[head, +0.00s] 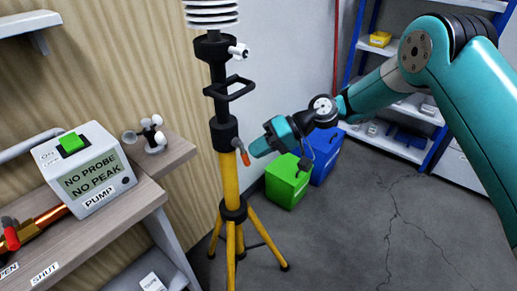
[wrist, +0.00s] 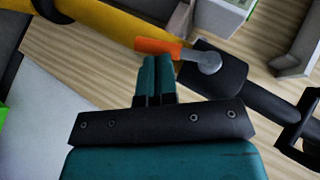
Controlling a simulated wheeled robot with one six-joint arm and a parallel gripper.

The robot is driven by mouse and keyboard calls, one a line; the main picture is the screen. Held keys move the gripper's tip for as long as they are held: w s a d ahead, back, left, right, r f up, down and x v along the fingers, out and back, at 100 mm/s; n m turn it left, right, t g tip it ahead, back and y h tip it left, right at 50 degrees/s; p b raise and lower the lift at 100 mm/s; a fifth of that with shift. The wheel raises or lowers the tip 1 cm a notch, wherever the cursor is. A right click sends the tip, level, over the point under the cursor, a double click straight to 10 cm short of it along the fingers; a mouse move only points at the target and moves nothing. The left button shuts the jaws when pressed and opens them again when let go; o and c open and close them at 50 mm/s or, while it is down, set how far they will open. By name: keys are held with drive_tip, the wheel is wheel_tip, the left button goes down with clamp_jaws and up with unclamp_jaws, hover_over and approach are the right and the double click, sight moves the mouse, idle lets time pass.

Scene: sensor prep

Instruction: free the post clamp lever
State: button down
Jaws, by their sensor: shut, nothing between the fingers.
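The post clamp lever (head: 241,152) is a small orange-red lever on the black clamp collar (head: 224,133) of the yellow tripod post (head: 230,178). In the wrist view the orange lever (wrist: 158,47) lies across the yellow post's end, with a grey pivot on the black collar (wrist: 214,68). My gripper (head: 256,151) is shut and empty, just right of the lever in the head view. In the wrist view its closed fingertips (wrist: 155,62) reach up just below the lever; I cannot tell whether they touch it.
A green bin (head: 286,182) and a blue bin (head: 325,152) stand behind my gripper. Shelves (head: 408,112) are at the back right. The floor at the right is clear.

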drive_tip(key=shift+d+r, duration=0.15)
drive_tip(key=w+d+r, duration=0.1)
drive_tip(key=w+d, duration=0.1)
drive_tip(key=d, duration=0.4)
drive_tip(key=w+d+r+b, duration=0.1)
drive_tip(key=w+d+r, duration=0.1)
drive_tip(key=d, duration=0.5)
drive_tip(key=shift+a, duration=0.1)
